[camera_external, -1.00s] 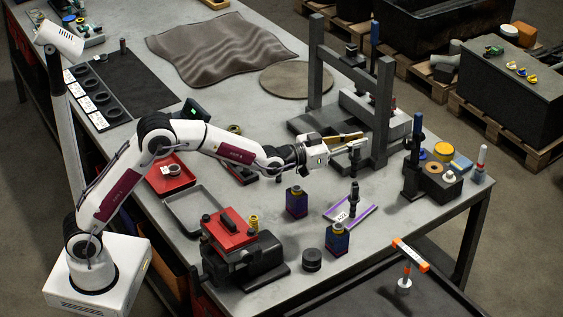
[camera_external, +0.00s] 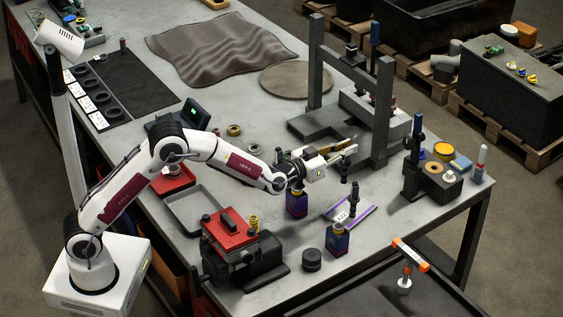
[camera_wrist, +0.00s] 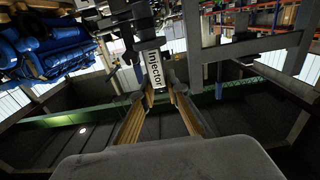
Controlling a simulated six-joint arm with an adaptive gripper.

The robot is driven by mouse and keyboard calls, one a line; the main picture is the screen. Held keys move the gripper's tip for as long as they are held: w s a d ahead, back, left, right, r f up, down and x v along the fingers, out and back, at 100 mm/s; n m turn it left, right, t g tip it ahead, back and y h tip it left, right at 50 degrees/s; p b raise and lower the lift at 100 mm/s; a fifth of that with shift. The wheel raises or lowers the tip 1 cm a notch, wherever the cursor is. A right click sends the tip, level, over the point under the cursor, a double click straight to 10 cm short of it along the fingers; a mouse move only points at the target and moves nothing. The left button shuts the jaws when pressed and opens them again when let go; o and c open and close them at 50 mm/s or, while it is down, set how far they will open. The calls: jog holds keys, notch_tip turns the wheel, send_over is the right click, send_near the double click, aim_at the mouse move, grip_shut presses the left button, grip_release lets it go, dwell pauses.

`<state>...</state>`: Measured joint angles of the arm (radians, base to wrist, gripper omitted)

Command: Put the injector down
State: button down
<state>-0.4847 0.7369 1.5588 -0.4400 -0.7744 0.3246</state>
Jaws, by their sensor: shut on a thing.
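My gripper (camera_external: 349,151) reaches out level over the right part of the bench. In the wrist view, its two fingers (camera_wrist: 157,92) close on a dark part with a white label reading "Injector". This is the injector (camera_wrist: 154,69). In the external view, the injector (camera_external: 354,192) shows as a dark, slim, upright shape below the fingertips. Its lower end is at the purple-edged tray (camera_external: 366,213), which carries a small white label. I cannot tell whether the injector touches the tray or hangs just above it.
A grey press frame (camera_external: 381,120) stands close behind my gripper. A red-topped vise (camera_external: 230,228) is at the front left, and a dark fixture (camera_external: 433,182) is at the right.

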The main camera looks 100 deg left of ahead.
send_over(343, 182)
jog(key=shift+a+f, duration=0.2)
jog(key=shift+f, duration=1.3)
jog(key=shift+a+f, duration=0.2)
jog(key=shift+f, duration=1.45)
jog(key=shift+f, duration=1.9)
jog(key=c, duration=2.3)
grip_release()
jog(key=shift+d, duration=0.1)
